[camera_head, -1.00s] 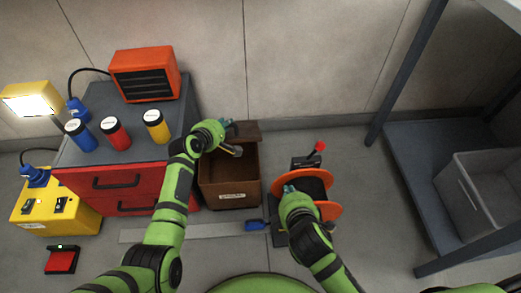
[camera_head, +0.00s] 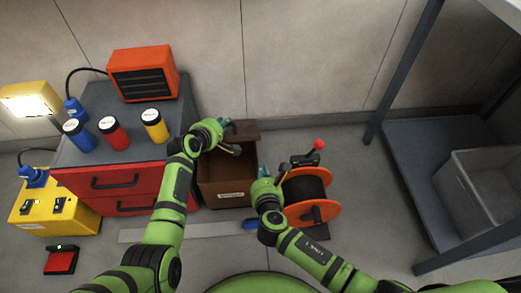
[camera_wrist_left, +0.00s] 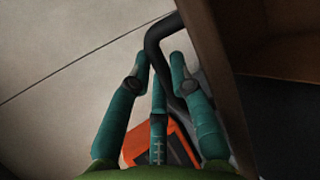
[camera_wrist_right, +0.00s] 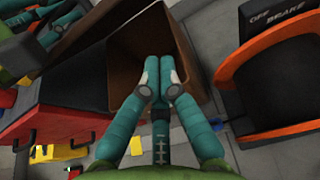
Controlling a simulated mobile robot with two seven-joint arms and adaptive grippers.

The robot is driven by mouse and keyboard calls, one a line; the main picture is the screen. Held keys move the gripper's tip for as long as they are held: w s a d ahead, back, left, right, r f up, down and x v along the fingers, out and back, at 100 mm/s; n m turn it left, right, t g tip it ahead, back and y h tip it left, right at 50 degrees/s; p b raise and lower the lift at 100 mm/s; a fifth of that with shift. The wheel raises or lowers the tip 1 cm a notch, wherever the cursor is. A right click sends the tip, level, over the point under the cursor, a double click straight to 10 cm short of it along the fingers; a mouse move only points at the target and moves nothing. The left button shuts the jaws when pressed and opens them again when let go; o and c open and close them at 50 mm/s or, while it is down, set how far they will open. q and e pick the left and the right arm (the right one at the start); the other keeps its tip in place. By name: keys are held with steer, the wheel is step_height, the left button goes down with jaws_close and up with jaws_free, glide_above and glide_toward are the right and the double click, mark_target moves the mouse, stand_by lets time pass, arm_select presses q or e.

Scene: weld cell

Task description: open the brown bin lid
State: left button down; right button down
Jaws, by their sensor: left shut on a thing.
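The brown bin (camera_head: 232,196) stands on the floor right of the red drawer cabinet, with its dark inside visible. Its brown lid (camera_head: 246,132) is raised at the back edge. My left gripper (camera_head: 228,125) is at the lid; in the left wrist view its fingers (camera_wrist_left: 160,75) are closed around a dark bar handle (camera_wrist_left: 157,42) beside the brown panel. My right gripper (camera_head: 264,171) is at the bin's right side. In the right wrist view its fingertips (camera_wrist_right: 160,72) are together with nothing visible between them, in front of the bin's opening (camera_wrist_right: 135,35).
An orange cable reel (camera_head: 328,212) with a red-knobbed lever stands close right of my right gripper. The red cabinet (camera_head: 128,184) carries several bottles and an orange heater (camera_head: 143,75). A yellow box (camera_head: 60,210) is at left. A grey shelf with a crate (camera_head: 475,190) is at right.

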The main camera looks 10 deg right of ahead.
steer(key=w+r, duration=0.1)
steer(key=w, duration=0.5)
steer(key=shift+w+r, duration=0.15)
steer(key=shift+r, duration=0.15)
